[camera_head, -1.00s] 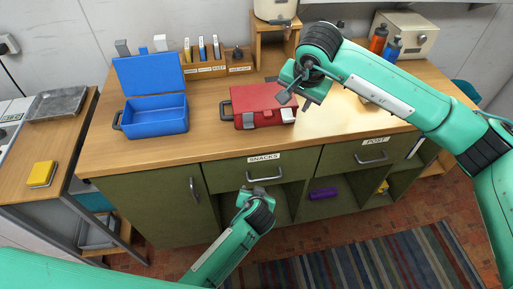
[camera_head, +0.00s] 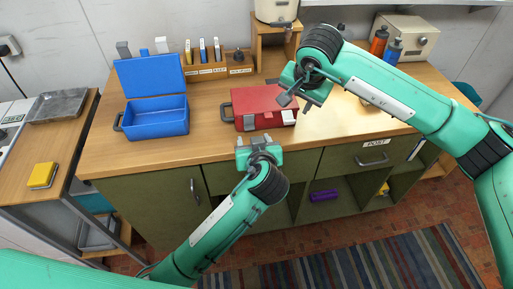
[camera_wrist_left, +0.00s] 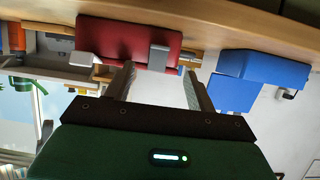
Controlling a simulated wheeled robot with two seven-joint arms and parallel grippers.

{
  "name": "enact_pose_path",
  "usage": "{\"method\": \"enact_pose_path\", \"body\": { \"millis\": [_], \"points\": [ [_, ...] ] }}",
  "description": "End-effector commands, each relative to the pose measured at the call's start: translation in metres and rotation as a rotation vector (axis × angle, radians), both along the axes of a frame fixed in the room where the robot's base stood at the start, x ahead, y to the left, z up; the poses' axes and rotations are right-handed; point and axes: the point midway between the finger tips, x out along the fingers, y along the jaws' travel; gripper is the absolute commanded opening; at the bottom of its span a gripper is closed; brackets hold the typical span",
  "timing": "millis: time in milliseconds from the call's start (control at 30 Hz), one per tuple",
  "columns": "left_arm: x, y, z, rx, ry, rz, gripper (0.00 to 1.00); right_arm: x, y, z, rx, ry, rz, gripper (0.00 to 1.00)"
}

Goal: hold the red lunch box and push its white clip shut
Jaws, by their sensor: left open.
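The red lunch box (camera_head: 262,101) sits on the wooden counter with its lid down; it shows upside down in the left wrist view (camera_wrist_left: 130,36). Its white clip (camera_head: 288,117) is at the front right and seems to stick out from the front in the left wrist view (camera_wrist_left: 84,58). A grey clip (camera_head: 249,123) lies flat at the front left. My left gripper (camera_head: 257,142) is open and empty, in front of the box below the grey clip, apart from it. My right gripper (camera_head: 298,100) is above the box's right end, fingers apart; contact is unclear.
An open blue lunch box (camera_head: 158,128) stands to the left on the counter (camera_head: 210,145). A wooden rack (camera_head: 207,70) with upright items is behind. An orange bottle (camera_head: 378,40) and a blue bottle (camera_head: 393,50) stand at the back right. Drawers and cubbies lie below.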

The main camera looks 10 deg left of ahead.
Motion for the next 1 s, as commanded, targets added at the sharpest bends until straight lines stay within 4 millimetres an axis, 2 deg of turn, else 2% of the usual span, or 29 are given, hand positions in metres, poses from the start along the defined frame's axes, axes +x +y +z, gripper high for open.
{"method": "enact_pose_path", "body": {
  "millis": [200,400,600,867,1000],
  "points": [
    [0.039,0.012,-0.016,0.004,-0.001,0.001,0.56,0.000,0.000,0.000,0.000,0.000,0.000,0.36],
    [0.064,0.019,-0.027,0.001,-0.001,0.000,0.56,0.000,0.000,0.000,0.000,0.000,0.000,0.36],
    [0.074,0.022,-0.032,0.001,0.001,0.001,0.56,0.000,0.000,0.000,0.000,0.000,0.000,0.36],
    [0.075,0.022,-0.033,0.000,0.001,0.000,0.56,0.000,0.000,0.000,0.000,0.000,0.000,0.36],
    [0.075,0.022,-0.033,0.000,0.001,0.000,0.31,0.000,0.000,0.000,0.000,0.000,0.000,0.36]
  ]
}}
